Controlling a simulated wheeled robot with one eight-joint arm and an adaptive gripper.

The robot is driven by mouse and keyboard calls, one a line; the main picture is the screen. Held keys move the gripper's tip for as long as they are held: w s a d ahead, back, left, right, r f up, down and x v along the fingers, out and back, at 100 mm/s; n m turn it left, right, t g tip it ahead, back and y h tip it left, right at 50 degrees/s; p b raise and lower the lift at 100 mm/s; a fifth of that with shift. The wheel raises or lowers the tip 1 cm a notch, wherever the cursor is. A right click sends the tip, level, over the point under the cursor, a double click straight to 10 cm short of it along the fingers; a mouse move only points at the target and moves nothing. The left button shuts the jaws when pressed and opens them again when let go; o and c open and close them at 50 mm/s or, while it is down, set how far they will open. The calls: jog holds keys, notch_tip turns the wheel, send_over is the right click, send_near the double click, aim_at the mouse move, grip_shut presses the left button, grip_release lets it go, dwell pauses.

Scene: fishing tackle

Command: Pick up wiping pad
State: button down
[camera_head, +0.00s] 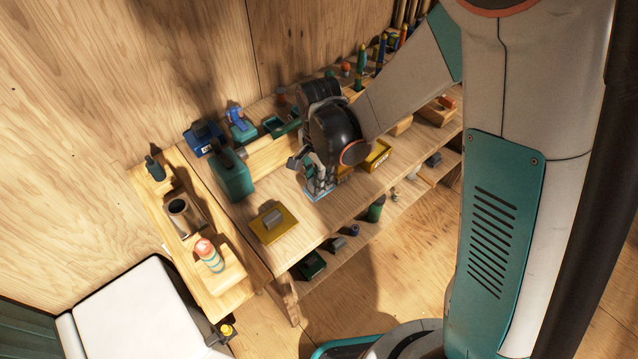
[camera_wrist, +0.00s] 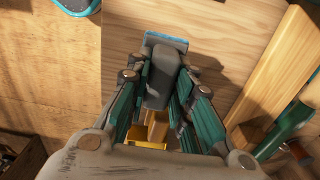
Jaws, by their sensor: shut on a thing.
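The wiping pad has a grey handle block (camera_wrist: 160,78) and a light blue base whose edge (camera_wrist: 166,40) shows at the top of the wrist view. In the head view only its blue base (camera_head: 320,194) shows, below my gripper (camera_head: 317,180), at the bench's front part. My gripper is pointed down and its two fingers are closed on both sides of the grey handle. The fingers and wrist hide most of the pad in the head view. I cannot tell whether the base touches the bench top.
A yellow plate with a grey handle (camera_head: 272,224) lies left of my gripper on the wooden bench (camera_head: 300,238). A yellow tray (camera_head: 378,156) is close on the right. A lower shelf holds small items.

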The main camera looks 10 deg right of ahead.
notch_tip(320, 180, up, 15)
jog(key=p, duration=0.3)
jog(key=shift+r+p, duration=0.2)
jog(key=shift+p, duration=0.15)
